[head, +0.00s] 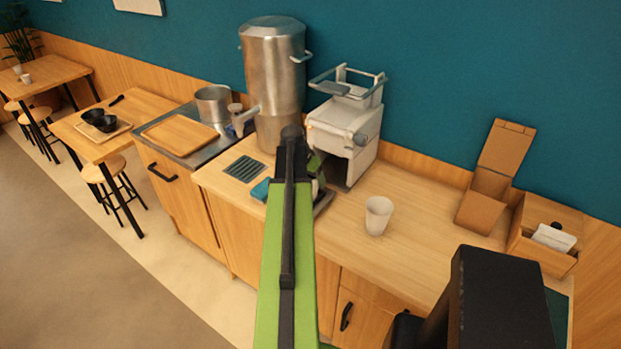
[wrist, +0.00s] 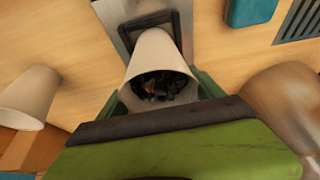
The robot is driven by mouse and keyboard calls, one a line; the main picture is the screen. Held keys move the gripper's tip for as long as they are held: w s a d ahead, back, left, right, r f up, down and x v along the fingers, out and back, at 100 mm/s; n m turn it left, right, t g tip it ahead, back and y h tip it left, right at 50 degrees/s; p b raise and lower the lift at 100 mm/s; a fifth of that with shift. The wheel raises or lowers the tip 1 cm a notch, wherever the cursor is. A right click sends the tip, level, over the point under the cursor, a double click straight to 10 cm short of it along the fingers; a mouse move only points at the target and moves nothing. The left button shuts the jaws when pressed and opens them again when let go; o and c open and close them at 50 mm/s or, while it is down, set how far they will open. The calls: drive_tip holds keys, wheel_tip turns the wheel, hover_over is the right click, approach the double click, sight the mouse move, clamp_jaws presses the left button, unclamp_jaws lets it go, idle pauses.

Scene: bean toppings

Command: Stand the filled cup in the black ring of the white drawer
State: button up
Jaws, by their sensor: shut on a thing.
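In the wrist view a white cup (wrist: 158,58) with dark, bean-like pieces inside sits between the green fingers of my gripper (wrist: 160,95), which is shut on it. A black frame (wrist: 180,24) on a pale grey drawer (wrist: 112,18) shows just beyond the cup. The cup covers part of the frame, and I cannot tell whether its base is inside it or above it. In the head view my gripper (head: 315,168) is at the front of the white machine (head: 343,130); my arm hides the cup and most of the drawer (head: 323,203).
Another white cup (head: 378,215) stands on the counter right of the machine. A steel urn (head: 272,85) stands close on the left. A blue item (head: 261,189) and a dark grate (head: 244,168) lie left of my arm. Cardboard boxes (head: 483,205) are farther right.

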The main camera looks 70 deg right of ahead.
drive_tip(key=o, duration=1.8)
drive_tip(key=p+v, duration=1.6)
drive_tip(key=v, duration=0.1)
drive_tip(key=shift+a+r, duration=0.15)
